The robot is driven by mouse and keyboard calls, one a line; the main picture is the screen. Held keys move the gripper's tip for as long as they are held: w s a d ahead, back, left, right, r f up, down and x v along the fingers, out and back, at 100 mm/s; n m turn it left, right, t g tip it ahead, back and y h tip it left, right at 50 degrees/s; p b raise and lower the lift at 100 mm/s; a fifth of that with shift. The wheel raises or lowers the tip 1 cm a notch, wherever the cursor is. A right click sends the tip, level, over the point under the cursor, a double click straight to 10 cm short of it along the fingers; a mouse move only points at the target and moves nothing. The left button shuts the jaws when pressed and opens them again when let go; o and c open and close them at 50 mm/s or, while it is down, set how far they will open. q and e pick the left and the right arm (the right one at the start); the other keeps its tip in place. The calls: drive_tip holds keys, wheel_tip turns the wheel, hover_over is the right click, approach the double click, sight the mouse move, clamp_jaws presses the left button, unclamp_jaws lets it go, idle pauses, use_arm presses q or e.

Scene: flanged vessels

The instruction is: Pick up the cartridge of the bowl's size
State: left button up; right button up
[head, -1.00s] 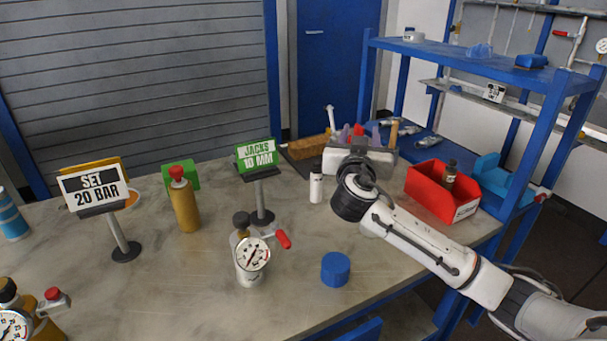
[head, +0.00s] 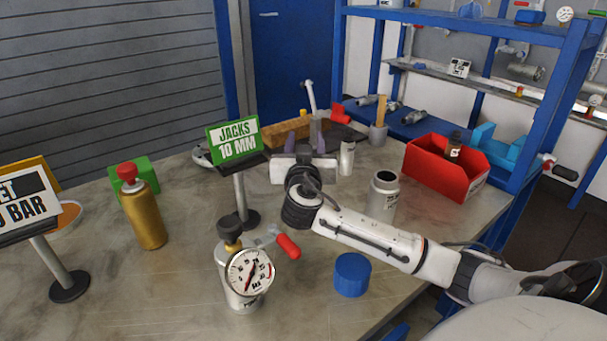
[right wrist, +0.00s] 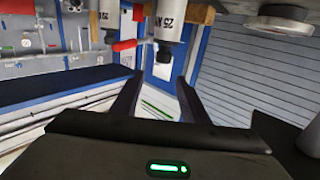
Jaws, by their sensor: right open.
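My right gripper (head: 305,138) is open and empty above the bench, its fingers pointing to the back. The right wrist view also shows it (right wrist: 159,80), with nothing between the fingers. Ahead of it there, upside down, hang two pale labelled cylinders (right wrist: 172,22), which may be cartridges; one label seems to read 25. In the head view a small white cylinder (head: 347,160) stands right of the gripper. A grey open-topped vessel (head: 384,192) stands behind my right forearm; I cannot tell whether it is the bowl. My left gripper is out of view.
A gauge vessel (head: 244,275) with a red handle and a blue cylinder (head: 351,275) stand in front. The green jacks sign (head: 233,143) stands left of the gripper. A red bin (head: 440,175) and blue shelves lie right. Bare bench (head: 180,285) shows at front left.

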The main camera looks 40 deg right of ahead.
sight(306, 143)
drive_tip(key=f, duration=0.1)
drive_tip(key=w+d+f, duration=0.1)
drive_tip(key=f, duration=0.2)
drive_tip(key=shift+w+d+f, duration=0.1)
drive_tip(key=shift+w+d, duration=0.05)
drive_tip(key=x, duration=0.5)
drive_tip(key=shift+w+d, duration=0.3)
clamp_jaws()
